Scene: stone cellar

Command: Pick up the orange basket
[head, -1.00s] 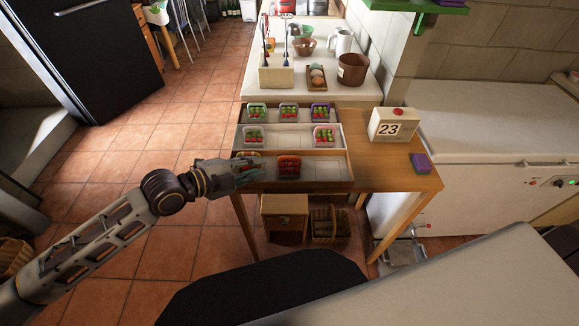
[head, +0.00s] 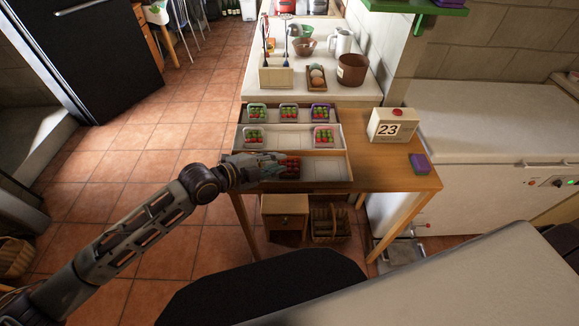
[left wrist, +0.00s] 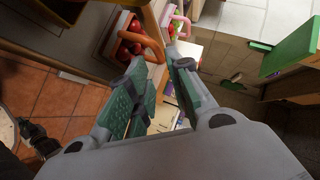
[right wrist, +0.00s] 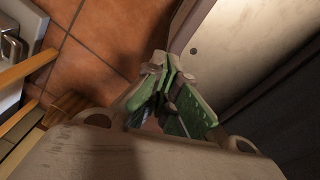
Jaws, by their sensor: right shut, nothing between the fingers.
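The orange basket shows in the left wrist view by its orange handle (left wrist: 157,46), with red fruit below it. My left gripper (left wrist: 158,88) is open, its green-padded fingers apart and the handle just past their tips; I see no clear contact. In the head view my left gripper (head: 276,166) hangs over the front wooden tray (head: 344,167), at the left side of a basket of red fruit (head: 292,169) whose own colour is hard to tell there. It hides the tray's left part. My right gripper (right wrist: 167,75) is shut and empty, seen only in the right wrist view.
Behind, a white tray (head: 289,137) holds two baskets, and a further tray holds several more. A calendar block (head: 393,125) and a purple box (head: 420,163) stand right on the wooden table (head: 375,173). A pink handle (left wrist: 180,22) is near the orange one.

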